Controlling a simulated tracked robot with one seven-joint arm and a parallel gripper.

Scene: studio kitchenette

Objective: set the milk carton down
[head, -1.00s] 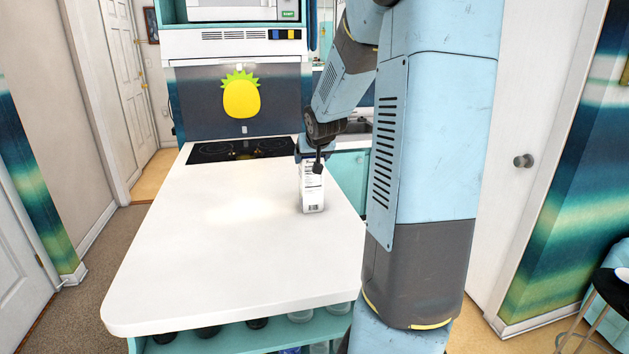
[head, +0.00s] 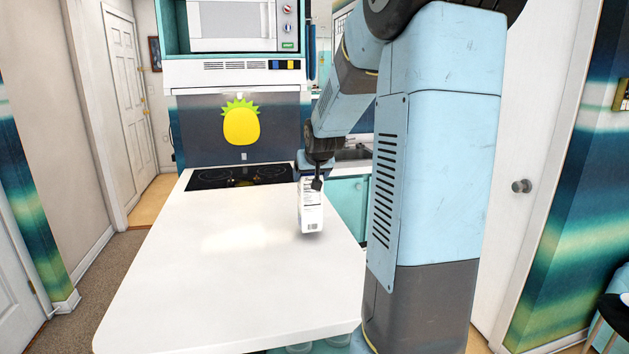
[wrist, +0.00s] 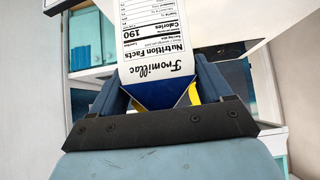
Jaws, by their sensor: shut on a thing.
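The white milk carton (head: 311,212) is upright near the right edge of the white counter (head: 210,270). A small dark shadow lies right at its base; I cannot tell whether it touches the counter or hangs just above it. My gripper (head: 311,182) comes down from above and is shut on the carton's upper part. In the wrist view the carton (wrist: 157,35) sits between the two blue fingers, with its printed nutrition side and blue top showing.
A black cooktop (head: 240,177) lies at the counter's far end, below a dark panel with a yellow pineapple (head: 241,126). A microwave (head: 232,25) is above. The counter's middle and left are clear.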

